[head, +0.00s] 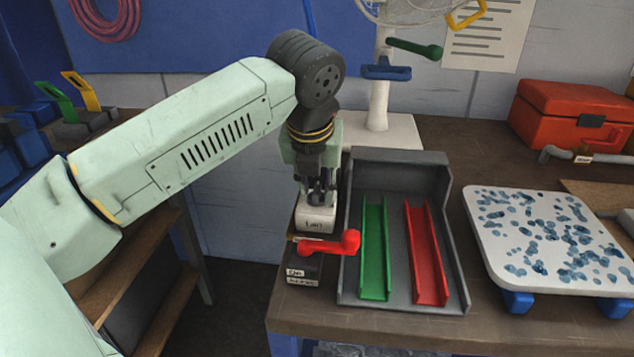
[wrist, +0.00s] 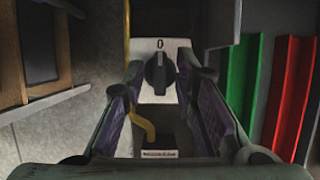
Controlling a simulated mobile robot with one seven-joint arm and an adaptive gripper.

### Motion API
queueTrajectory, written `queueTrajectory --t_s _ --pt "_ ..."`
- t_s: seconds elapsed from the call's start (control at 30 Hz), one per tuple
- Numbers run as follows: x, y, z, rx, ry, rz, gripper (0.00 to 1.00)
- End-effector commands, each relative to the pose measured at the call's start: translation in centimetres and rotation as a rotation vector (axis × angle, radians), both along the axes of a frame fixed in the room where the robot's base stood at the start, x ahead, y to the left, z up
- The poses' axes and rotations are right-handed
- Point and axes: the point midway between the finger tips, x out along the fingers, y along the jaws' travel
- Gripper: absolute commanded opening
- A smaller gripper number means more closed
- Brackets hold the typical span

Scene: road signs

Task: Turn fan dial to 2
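The fan dial is a black knob (wrist: 160,75) on a white plate (wrist: 160,48) marked "0" above it, seen in the wrist view. Its grip bar stands about upright, in line with the 0. No mark 2 is visible. In the head view the white box labelled "fan" (head: 315,219) sits at the table's left side, and my gripper (head: 321,186) points down over it, hiding the knob. In the wrist view my gripper (wrist: 160,80) is open, with a finger on each side of the knob and gaps visible between.
A grey tray (head: 392,230) with green and red channels is close on the right. The white fan stand (head: 379,100) is behind. A spotted board (head: 545,235) lies farther right.

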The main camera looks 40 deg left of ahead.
Motion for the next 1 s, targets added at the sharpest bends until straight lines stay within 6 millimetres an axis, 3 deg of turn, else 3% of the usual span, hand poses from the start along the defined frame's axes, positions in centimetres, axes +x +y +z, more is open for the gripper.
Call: queueTrajectory --t_s 0.33,1.0 --pt "0.00 0.01 0.00 0.000 0.000 0.000 0.01" --pt "0.01 0.10 -0.14 -0.001 -0.002 -0.076 0.00"
